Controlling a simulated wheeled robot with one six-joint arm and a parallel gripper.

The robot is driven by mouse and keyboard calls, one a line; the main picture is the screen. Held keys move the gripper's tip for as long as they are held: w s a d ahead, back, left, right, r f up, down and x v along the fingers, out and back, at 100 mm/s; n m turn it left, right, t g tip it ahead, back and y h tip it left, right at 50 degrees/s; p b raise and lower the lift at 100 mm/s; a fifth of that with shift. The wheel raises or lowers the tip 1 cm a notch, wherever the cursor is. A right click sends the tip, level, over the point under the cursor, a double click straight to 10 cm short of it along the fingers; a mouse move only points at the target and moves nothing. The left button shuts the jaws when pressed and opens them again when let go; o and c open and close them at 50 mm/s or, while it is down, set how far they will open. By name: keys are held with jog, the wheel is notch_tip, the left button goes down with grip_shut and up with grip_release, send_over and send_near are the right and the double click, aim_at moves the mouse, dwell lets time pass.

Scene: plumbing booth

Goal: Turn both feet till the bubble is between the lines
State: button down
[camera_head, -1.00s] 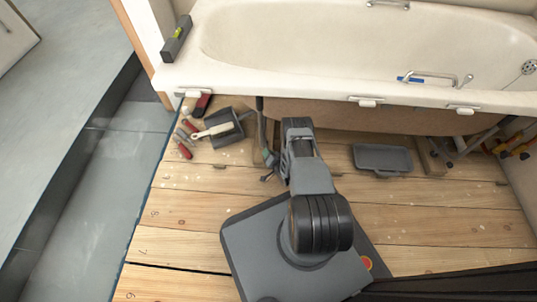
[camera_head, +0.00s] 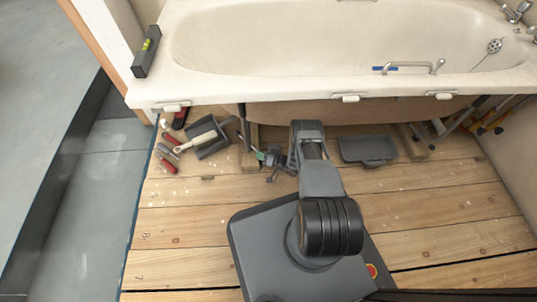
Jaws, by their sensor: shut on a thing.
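A dark spirit level (camera_head: 147,52) with a yellow-green vial lies on the bath's left rim; its bubble is too small to read. The bath (camera_head: 240,95) stands on legs under its front edge. The left foot (camera_head: 244,132) is a thin dark leg at a wooden block, partly hidden. The right foot (camera_head: 437,126) shows under the right part of the bath by another block. My gripper (camera_head: 262,156) is low beside the left foot, reaching left from my arm. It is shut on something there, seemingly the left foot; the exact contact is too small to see.
A dustpan with a brush (camera_head: 205,137) and red-handled tools (camera_head: 168,165) lie left of the left foot. A grey tray (camera_head: 368,150) lies right of my arm. More tools (camera_head: 490,120) lie at the far right. The front floorboards (camera_head: 180,220) are clear.

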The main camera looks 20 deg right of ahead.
jog(key=shift+f, duration=0.1)
jog(key=c, duration=1.1)
grip_release()
jog(key=shift+c, duration=0.2)
jog(key=shift+s+d+r, duration=0.2)
jog(key=shift+s+d, duration=0.05)
jog(key=shift+d, duration=0.05)
jog(key=p+v, duration=0.4)
jog(key=v, duration=0.8)
jog(key=shift+s+d+p, duration=0.15)
jog(key=shift+s+p, duration=0.2)
